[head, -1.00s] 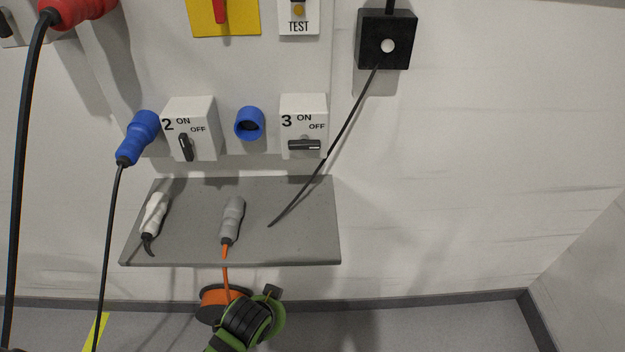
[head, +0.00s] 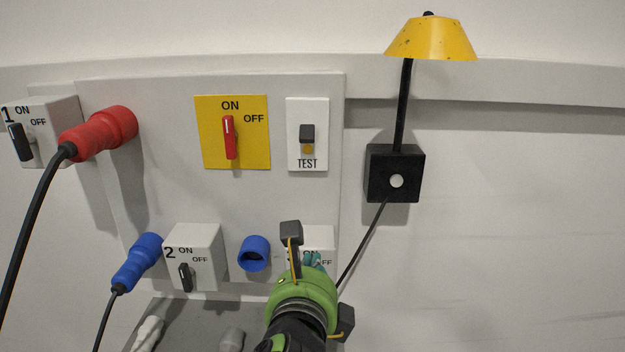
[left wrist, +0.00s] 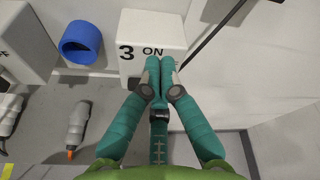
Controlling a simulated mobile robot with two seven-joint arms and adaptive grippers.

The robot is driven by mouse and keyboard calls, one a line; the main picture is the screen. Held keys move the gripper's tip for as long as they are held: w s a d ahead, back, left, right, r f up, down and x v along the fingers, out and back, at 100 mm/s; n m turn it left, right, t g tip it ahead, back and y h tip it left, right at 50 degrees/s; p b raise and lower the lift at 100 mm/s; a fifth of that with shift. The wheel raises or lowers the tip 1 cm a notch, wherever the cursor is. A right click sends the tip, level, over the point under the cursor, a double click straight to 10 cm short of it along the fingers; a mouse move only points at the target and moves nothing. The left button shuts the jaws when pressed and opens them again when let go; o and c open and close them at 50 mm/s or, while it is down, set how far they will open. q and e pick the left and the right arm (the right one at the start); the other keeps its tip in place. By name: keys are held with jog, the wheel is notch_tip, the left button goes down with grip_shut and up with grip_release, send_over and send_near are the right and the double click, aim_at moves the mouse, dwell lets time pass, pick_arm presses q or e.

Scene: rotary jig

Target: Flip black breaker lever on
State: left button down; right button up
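The test breaker's black lever (head: 307,133) sits on a white plate marked TEST, above a small yellow-orange button. My left gripper (head: 313,262) is low on the panel, in front of white box 3 (head: 322,238) and below the test plate, well apart from it. In the left wrist view its teal fingers (left wrist: 160,66) are together at the tips, over the front of box 3 (left wrist: 150,28). They hide the OFF mark and that box's lever; I cannot tell whether they touch the box. My right gripper is in neither view.
Left of the test plate is a red switch (head: 229,138) on yellow. Box 2 (head: 200,245) and a blue socket (head: 254,254) are left of my gripper. A black lamp base (head: 395,165) with a yellow shade (head: 431,40) stands right. A grey shelf (head: 190,335) lies below.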

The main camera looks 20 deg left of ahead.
pick_arm(q)
notch_tip(320, 180, up, 12)
jog(key=s+m+t+y, duration=0.1)
jog(key=m+t+y, duration=0.1)
jog(key=m, duration=0.4)
jog(key=shift+s+d+r+m+t, duration=0.2)
jog(key=shift+m+t, duration=0.1)
jog(key=shift+t, duration=0.6)
jog(key=p, duration=0.3)
send_near(312, 151)
jog(key=x, duration=0.5)
jog(key=shift+w+r, duration=0.15)
jog(key=shift+r, duration=0.15)
jog(key=shift+w+a, duration=0.15)
jog(key=shift+w, duration=0.35)
